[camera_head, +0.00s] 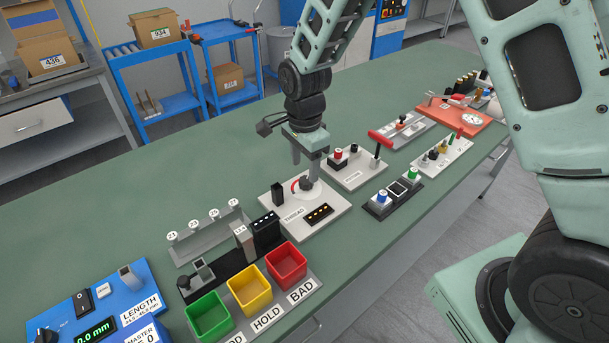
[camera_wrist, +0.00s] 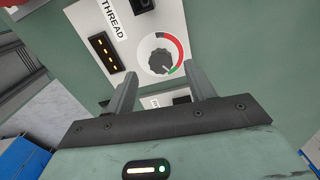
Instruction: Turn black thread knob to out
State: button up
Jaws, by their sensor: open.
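The black thread knob (camera_head: 305,184) sits on the white THREAD panel (camera_head: 330,213), just below my gripper in the head view. In the wrist view the knob (camera_wrist: 159,62) shows ahead of the fingers, with a red and green arc around its right side and a pale pointer mark near the green part. My gripper (camera_head: 306,170) points down over the panel. In the wrist view its two fingers (camera_wrist: 160,88) stand apart with nothing between them, so it is open. The THREAD display (camera_wrist: 105,51) shows a row of orange dashes. I cannot tell whether a finger touches the knob.
A black slotted block (camera_head: 266,229) and green, yellow and red bins (camera_head: 286,260) stand at the near left of the panel. The green bench top (camera_head: 170,205) is clear behind the panel.

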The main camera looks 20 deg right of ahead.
aim_at(305, 180)
jog(key=shift+f, duration=2.15)
jog(key=c, duration=1)
jog(key=shift+o, duration=0.2)
